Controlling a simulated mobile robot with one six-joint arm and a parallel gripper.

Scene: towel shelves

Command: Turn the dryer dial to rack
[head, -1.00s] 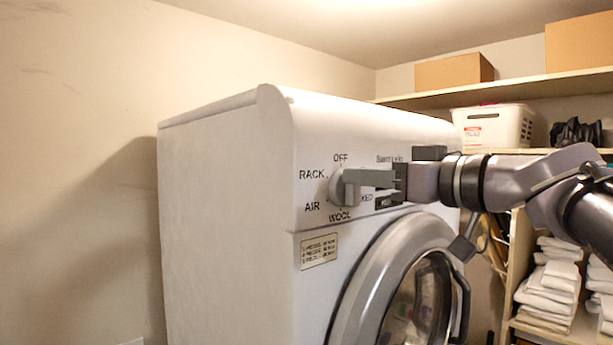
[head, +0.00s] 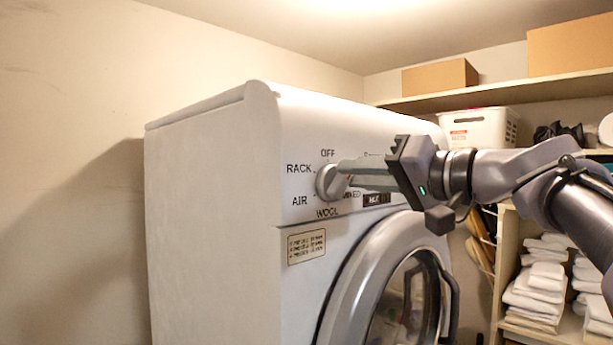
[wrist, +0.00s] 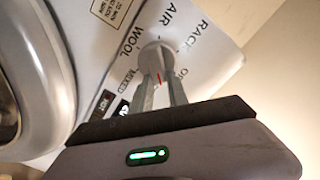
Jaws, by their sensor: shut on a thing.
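The dryer dial (head: 325,184) is a round grey knob on the upper front panel of the white dryer (head: 215,215). OFF, RACK, AIR and WOOL are printed around it. The RACK label (head: 299,169) is at its upper left. My gripper (head: 342,174) reaches in from the right, rolled over, with its fingers shut on the dial. In the wrist view the dial (wrist: 153,52) sits between the two fingertips. A red mark shows on the dial's side towards my gripper. The fingers hide part of the dial and panel, and the pointer's exact setting is unclear.
The dryer's round door (head: 390,285) is below my gripper, with a dark handle at its right. Shelves at the right hold folded towels (head: 540,285), a white basket (head: 478,127) and cardboard boxes (head: 440,77). The wall is left of the dryer.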

